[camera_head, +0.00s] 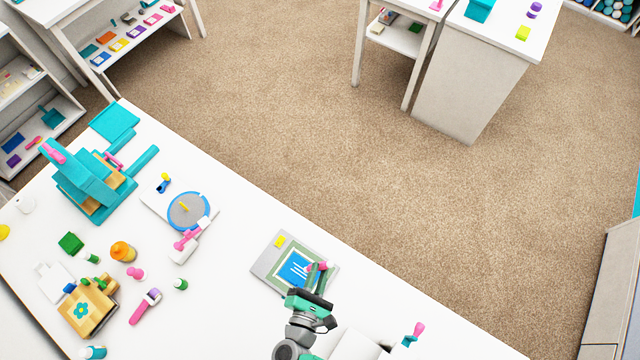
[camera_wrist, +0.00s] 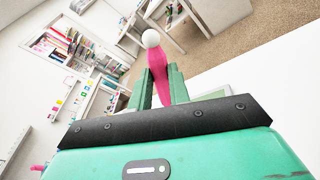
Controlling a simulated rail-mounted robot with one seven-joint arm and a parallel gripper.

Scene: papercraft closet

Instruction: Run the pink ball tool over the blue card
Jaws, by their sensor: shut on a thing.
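The blue card (camera_head: 297,269) lies on a flat grey and green board (camera_head: 262,268) near the table's right edge. It has white markings on it. My gripper (camera_head: 322,273) is over the right side of the board, shut on the pink ball tool (camera_head: 311,267). In the wrist view, the tool's pink handle (camera_wrist: 159,68) stands between my green fingers (camera_wrist: 158,88), with its white ball end (camera_wrist: 150,39) pointing out beyond them. My fingers partly cover the card's right side. I cannot tell whether the ball touches the card.
To the left stand a blue turntable (camera_head: 188,212), a teal press (camera_head: 85,180) and an orange-topped bottle (camera_head: 123,252). An open white book (camera_head: 357,346) and a pink-tipped tool (camera_head: 419,329) lie to the lower right.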

